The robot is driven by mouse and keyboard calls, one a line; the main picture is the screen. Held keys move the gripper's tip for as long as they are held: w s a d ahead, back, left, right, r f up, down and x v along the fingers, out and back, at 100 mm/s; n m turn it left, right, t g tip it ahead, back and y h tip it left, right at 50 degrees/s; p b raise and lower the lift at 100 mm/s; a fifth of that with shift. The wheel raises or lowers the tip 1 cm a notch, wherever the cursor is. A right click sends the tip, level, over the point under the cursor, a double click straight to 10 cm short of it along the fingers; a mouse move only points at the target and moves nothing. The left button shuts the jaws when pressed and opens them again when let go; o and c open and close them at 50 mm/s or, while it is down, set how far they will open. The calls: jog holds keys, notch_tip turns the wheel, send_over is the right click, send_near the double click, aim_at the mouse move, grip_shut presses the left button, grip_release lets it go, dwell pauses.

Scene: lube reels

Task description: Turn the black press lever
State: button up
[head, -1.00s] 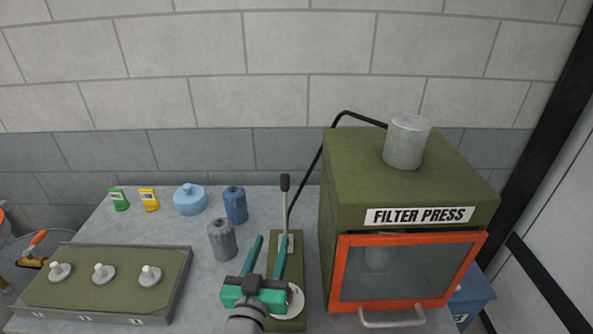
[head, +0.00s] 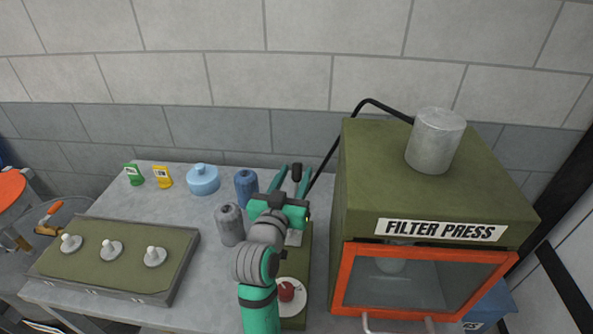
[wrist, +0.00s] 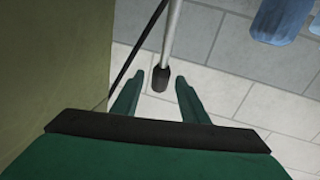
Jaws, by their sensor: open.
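The press lever is a thin grey rod with a black knob (head: 297,172), standing up from a narrow green base (head: 305,240) left of the filter press. In the wrist view the black knob (wrist: 160,79) and the grey rod (wrist: 172,35) show between my two fingers. My gripper (head: 290,172), green with a dark band, is open around or just short of the knob; the gap on both sides is clear in the wrist view (wrist: 155,92). The rod's lower part is mostly hidden behind my gripper and arm in the head view.
The green filter press (head: 425,190), with an orange-framed door, stands close on the right. A grey canister (head: 229,225) and a blue canister (head: 246,187) stand to the left. A red knob (head: 286,291) sits on the base's white disc. A black hose (head: 350,118) runs behind.

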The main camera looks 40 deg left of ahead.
jog(key=shift+x, duration=1.15)
grip_shut()
